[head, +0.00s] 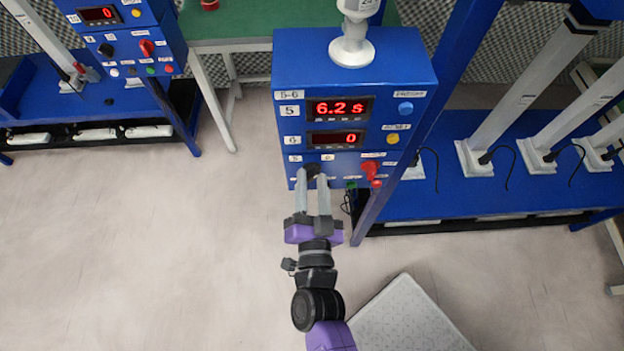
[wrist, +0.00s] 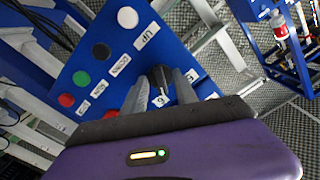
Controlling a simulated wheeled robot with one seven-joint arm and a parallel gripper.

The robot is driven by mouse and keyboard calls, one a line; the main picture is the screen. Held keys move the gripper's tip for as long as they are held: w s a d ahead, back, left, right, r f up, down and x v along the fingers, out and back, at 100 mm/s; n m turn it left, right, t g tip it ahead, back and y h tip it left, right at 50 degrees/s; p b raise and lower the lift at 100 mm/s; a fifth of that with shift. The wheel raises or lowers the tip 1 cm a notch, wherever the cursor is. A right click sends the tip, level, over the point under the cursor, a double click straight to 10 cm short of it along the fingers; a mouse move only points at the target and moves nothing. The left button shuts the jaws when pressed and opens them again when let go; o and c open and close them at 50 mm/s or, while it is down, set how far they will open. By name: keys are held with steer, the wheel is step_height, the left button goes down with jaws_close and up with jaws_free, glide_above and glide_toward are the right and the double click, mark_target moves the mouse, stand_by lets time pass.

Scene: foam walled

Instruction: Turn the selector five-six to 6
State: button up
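The selector five-six is a small black knob (head: 312,169) low on the front of the blue box (head: 355,75) marked 5-6. Small white labels reading 5 and 6 sit above it to left and right.
The box's upper display (head: 340,108) reads 6.2 s and the lower display (head: 335,139) reads 0. A red switch (head: 370,170) sits right of the selector. A blue post stands right of the box. Open floor (head: 150,240) lies to the left.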

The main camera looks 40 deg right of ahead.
steer(key=b+v, duration=0.1)
steer(key=v, duration=0.6)
steer(key=shift+s, duration=0.2)
steer(key=shift+a, duration=0.15)
steer(key=s+d+r+n+y, duration=0.2)
steer(key=s+r+n+y, duration=0.2)
steer(key=s+n+y, duration=0.1)
steer(key=s+d+r+n+y, duration=0.2)
steer(key=s+r+n+y, duration=0.3)
steer(key=s+n, duration=0.3)
steer(key=shift+s+d+y, duration=0.25)
steer(key=shift+s+y, duration=0.05)
steer(key=shift+s, duration=0.65)
